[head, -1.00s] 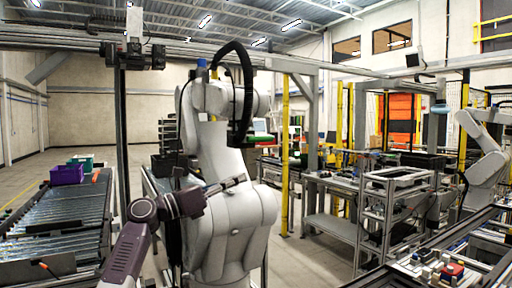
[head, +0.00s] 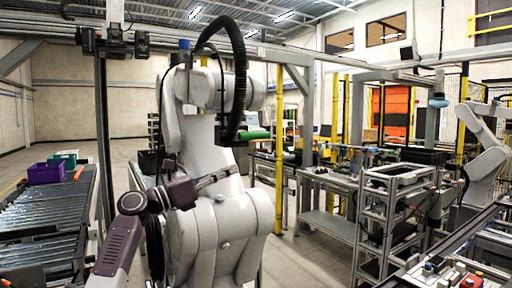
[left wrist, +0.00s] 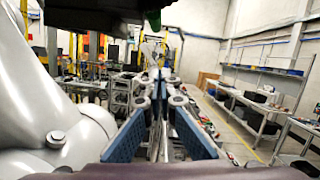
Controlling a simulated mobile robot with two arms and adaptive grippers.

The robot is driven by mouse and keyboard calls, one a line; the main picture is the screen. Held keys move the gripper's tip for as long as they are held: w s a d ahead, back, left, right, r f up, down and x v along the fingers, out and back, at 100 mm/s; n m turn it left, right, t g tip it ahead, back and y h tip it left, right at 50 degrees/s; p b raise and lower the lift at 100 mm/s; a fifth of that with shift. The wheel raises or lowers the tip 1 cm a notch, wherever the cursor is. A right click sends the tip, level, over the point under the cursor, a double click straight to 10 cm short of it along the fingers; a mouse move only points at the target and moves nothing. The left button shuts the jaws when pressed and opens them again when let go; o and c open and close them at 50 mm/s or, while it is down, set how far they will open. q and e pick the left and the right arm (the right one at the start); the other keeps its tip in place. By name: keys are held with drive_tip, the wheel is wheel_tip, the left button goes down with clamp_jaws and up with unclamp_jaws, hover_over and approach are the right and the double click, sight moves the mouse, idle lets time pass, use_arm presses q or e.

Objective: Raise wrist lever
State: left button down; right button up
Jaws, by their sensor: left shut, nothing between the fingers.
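A large white industrial robot arm (head: 205,160) stands in the middle of the head view, with a thick black hose over its wrist. A dark wrist part with a green piece (head: 250,134) hangs at its right side; a dark part with a green edge (left wrist: 155,20) also shows at the top of the left wrist view. I cannot make out a separate lever. My left gripper (head: 234,171) is shut and empty, in front of the white arm and below the wrist part. Its blue-padded fingers (left wrist: 158,82) show in the left wrist view. My right gripper is out of view.
The white arm's body (left wrist: 45,125) is close on the left of the left wrist view. A roller conveyor (head: 45,225) with a purple bin (head: 46,172) is at the left. A metal rack (head: 390,215) and another conveyor (head: 470,245) are at the right. Open floor lies between.

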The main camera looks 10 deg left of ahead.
sight(254, 136)
use_arm(q)
drive_tip(key=w+d+r+p, duration=0.5)
drive_tip(key=w+r+p, duration=0.1)
drive_tip(key=w+p, duration=0.1)
drive_tip(key=shift+w+d, duration=0.35)
drive_tip(key=shift+w, duration=0.15)
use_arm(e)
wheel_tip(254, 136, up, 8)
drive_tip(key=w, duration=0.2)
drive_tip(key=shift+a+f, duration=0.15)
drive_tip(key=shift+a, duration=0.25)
use_arm(q)
drive_tip(key=shift+w, duration=0.1)
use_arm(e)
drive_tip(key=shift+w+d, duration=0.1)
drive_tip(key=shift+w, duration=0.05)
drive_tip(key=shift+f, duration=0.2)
use_arm(q)
drive_tip(key=shift+d+r+t, duration=0.1)
drive_tip(key=shift+d+t, duration=0.05)
drive_tip(key=shift+t, duration=0.15)
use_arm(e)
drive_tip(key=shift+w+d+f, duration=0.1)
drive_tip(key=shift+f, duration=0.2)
